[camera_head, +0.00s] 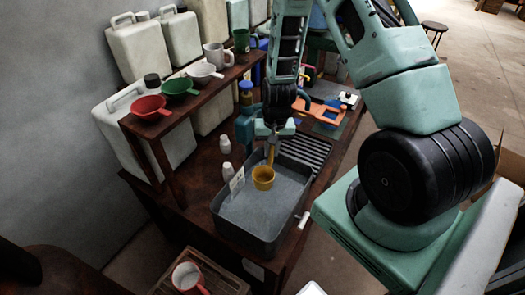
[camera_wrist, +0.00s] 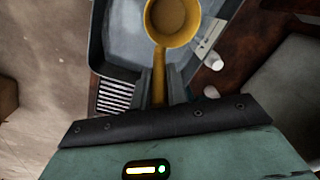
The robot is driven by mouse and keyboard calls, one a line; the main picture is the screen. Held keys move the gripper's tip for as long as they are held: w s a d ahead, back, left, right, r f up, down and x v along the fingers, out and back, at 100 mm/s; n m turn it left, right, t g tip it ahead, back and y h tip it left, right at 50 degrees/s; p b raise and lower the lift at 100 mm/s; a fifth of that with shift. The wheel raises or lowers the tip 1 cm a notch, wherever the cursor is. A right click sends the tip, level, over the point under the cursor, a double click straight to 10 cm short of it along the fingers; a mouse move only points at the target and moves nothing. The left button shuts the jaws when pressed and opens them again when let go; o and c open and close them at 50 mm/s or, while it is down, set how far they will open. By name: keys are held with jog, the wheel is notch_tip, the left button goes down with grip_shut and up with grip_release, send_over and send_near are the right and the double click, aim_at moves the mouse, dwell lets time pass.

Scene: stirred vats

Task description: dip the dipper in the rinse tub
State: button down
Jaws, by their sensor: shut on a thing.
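A yellow dipper (camera_head: 263,178) with a round cup hangs from my gripper (camera_head: 273,136) over the grey rinse tub (camera_head: 235,226). My gripper is shut on the dipper's upright handle. In the wrist view the dipper's cup (camera_wrist: 172,20) shows with its handle between the fingers of my gripper (camera_wrist: 160,90). The cup's inside looks yellow and empty. The rinse tub (camera_wrist: 96,45) shows behind it in that view. I cannot tell whether the cup's bottom touches the surface in the tub.
A small white card (camera_head: 237,182) stands at the tub's left rim, near white bottles (camera_head: 225,172). A slotted rack (camera_head: 305,150) lies behind the tub. Red (camera_head: 151,107), green (camera_head: 180,87) and white (camera_head: 204,73) dippers sit on the shelf at left.

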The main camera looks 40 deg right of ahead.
jog(key=shift+s+d+r+m, duration=0.15)
jog(key=shift+d+r+m, duration=0.2)
jog(key=shift+r, duration=0.1)
jog(key=shift+f, duration=0.25)
notch_tip(320, 180, down, 15)
jog(key=b, duration=1.1)
jog(key=shift+f, duration=0.2)
jog(key=shift+r, duration=0.15)
jog(key=shift+r+p, duration=6.4)
jog(key=shift+r, duration=2.4)
